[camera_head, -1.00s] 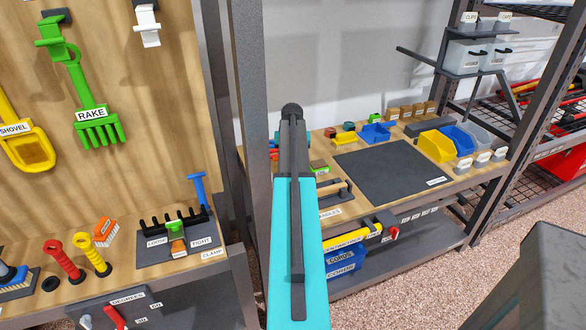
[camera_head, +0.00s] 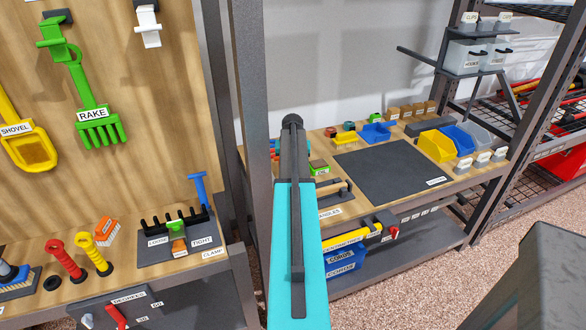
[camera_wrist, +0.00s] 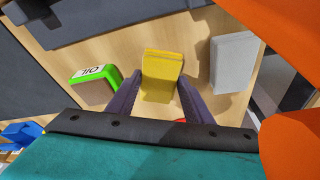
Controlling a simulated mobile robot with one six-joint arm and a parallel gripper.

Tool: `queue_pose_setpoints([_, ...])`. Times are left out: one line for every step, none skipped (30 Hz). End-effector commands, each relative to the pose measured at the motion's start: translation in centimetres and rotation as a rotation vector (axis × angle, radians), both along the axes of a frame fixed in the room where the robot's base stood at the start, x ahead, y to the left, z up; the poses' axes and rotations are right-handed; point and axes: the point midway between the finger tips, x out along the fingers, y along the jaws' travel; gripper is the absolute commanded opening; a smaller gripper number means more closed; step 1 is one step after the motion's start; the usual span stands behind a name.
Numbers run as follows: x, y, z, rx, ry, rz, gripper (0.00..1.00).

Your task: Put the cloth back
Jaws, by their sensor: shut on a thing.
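In the wrist view, my gripper (camera_wrist: 160,92) has its two dark fingers on either side of a yellow folded piece (camera_wrist: 162,72), which looks like the cloth. The fingers are shut on it. It is over or on the wooden bench top; I cannot tell how far above it is. In the head view, my teal and dark arm stands in front, and the gripper and the held piece are hidden behind it.
In the wrist view, a green-edged block labelled OIL (camera_wrist: 95,82) lies left of the yellow piece, and a grey block (camera_wrist: 233,62) lies right. Orange shapes fill the right side, close to the camera. In the head view, a dark mat (camera_head: 395,175) lies clear on the bench.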

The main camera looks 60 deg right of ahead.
Motion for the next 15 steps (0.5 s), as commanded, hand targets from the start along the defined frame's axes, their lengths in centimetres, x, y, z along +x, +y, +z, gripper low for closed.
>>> queue_pose_setpoints([-0.01,-0.02,0.01,0.0,0.0,0.0,0.28])
queue_pose_setpoints([-0.01,-0.02,0.01,0.0,0.0,0.0,0.28])
queue_pose_setpoints([-0.02,-0.02,-0.01,0.0,0.0,0.0,0.28])
queue_pose_setpoints([-0.03,-0.01,-0.06,0.0,0.0,0.0,0.28])
queue_pose_setpoints([-0.04,-0.02,-0.14,0.0,0.0,0.0,0.28])
queue_pose_setpoints([-0.04,-0.02,-0.1,0.0,0.0,0.0,0.51])
queue_pose_setpoints([-0.04,-0.02,-0.09,0.0,0.0,0.0,0.56])
queue_pose_setpoints([-0.05,-0.02,-0.09,0.0,0.0,0.0,0.61])
queue_pose_setpoints([-0.05,-0.02,-0.09,0.0,0.0,-0.001,0.65])
queue_pose_setpoints([-0.05,-0.03,-0.09,0.0,0.0,-0.001,0.65])
queue_pose_setpoints([-0.05,-0.03,-0.09,0.0,0.0,-0.001,0.65])
queue_pose_setpoints([-0.05,-0.03,-0.09,0.0,0.0,-0.001,0.65])
queue_pose_setpoints([-0.06,-0.03,-0.09,0.0,0.0,-0.001,0.65])
queue_pose_setpoints([-0.06,-0.03,-0.09,0.0,0.0,-0.001,0.65])
queue_pose_setpoints([-0.07,-0.03,-0.09,0.0,0.0,-0.001,0.65])
